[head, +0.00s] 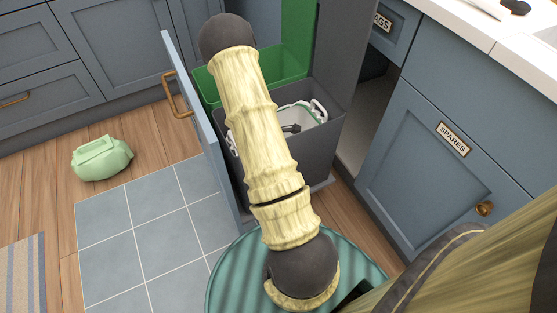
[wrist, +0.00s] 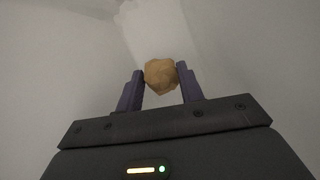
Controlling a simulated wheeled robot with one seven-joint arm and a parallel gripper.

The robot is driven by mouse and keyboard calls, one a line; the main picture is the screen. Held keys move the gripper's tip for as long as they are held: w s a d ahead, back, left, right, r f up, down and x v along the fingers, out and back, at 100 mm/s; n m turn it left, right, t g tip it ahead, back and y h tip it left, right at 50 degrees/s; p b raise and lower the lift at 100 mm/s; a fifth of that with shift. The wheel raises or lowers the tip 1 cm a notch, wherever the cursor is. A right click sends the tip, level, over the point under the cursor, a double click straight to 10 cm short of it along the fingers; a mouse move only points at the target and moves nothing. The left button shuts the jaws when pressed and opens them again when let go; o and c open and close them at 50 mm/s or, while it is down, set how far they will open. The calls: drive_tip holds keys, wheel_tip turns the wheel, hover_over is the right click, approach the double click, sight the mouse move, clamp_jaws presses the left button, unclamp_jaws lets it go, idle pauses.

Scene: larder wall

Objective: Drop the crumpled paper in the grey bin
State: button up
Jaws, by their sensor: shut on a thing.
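The crumpled paper (wrist: 161,76) is a tan, rounded wad in the wrist view. My gripper (wrist: 161,80) is shut on it, one dark purple finger at each side. Pale grey-white surfaces surround it there. In the head view the grey bin (head: 317,150) stands in the pulled-out cupboard unit, with a white liner (head: 308,113) over its rim. My arm crosses in front and hides part of the bin. The paper is hidden in the head view. A small dark piece shows over the liner; I cannot tell whether it is my gripper.
A green bin (head: 203,86) stands behind the grey bin. The blue door panel (head: 196,125) stands out at the left of the bins. A tied light green bag (head: 101,158) lies on the wooden floor. A cupboard door marked SPARES (head: 420,175) is at the right.

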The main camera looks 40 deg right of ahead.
drive_tip(key=shift+f+b, duration=1)
drive_tip(key=shift+f, duration=0.9)
drive_tip(key=shift+f, duration=0.6)
drive_tip(key=o, duration=1.2)
drive_tip(key=shift+r, duration=0.1)
drive_tip(key=p+v, duration=0.6)
drive_tip(key=v, duration=0.7)
drive_tip(key=shift+s, duration=0.1)
drive_tip(key=shift+r, duration=0.1)
wheel_tip(320, 180, up, 22)
drive_tip(key=p, duration=2.2)
